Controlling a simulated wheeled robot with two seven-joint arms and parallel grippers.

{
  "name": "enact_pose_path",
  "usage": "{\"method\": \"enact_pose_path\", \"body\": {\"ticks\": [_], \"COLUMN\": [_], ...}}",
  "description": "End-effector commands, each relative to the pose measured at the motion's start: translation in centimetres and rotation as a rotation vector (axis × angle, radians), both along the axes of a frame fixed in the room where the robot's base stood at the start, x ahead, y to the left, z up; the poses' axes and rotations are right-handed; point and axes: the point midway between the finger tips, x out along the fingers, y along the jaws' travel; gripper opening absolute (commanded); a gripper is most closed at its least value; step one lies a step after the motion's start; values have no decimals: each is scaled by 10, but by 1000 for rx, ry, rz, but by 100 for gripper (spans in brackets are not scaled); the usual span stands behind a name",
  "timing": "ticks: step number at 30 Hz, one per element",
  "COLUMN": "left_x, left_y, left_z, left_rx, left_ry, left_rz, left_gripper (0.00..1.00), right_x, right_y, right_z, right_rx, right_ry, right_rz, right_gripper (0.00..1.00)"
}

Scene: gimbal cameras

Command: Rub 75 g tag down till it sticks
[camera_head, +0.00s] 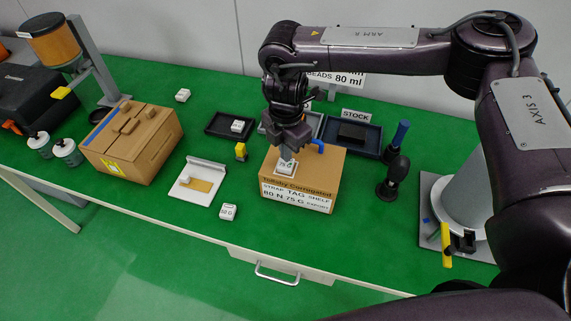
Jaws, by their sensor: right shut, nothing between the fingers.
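The 75 g tag (285,169) is a small white label lying on top of a brown cardboard box (322,170), near the box's front left corner. The box front carries printed text that includes "TAG SHELF" and "75 G". My right gripper (287,154) points down with its fingers shut and empty. Its tips are at the tag and seem to touch it, though the exact contact is hard to tell. The fingers hide the far part of the tag. My left gripper is not in view.
A white scraper-like tray (197,184) and a small white "50 G" block (228,211) lie left of the box. A larger carton (131,145) stands further left. Dark trays (362,148) sit behind, and a black stand (394,178) stands right. Green table shows between them.

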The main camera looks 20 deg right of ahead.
Motion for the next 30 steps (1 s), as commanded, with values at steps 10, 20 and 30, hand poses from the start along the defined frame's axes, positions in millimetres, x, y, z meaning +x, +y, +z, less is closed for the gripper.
{"method": "enact_pose_path", "body": {"ticks": [10,20,30], "left_x": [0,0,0], "left_y": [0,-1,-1], "left_z": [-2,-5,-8], "left_rx": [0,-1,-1], "left_ry": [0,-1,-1], "left_rz": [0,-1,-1], "left_gripper": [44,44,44], "right_x": [0,0,0], "right_y": [0,0,0], "right_z": [-3,-10,-16], "right_rx": [0,0,1], "right_ry": [0,0,0], "right_rz": [0,0,0], "right_gripper": [0,0,0]}}
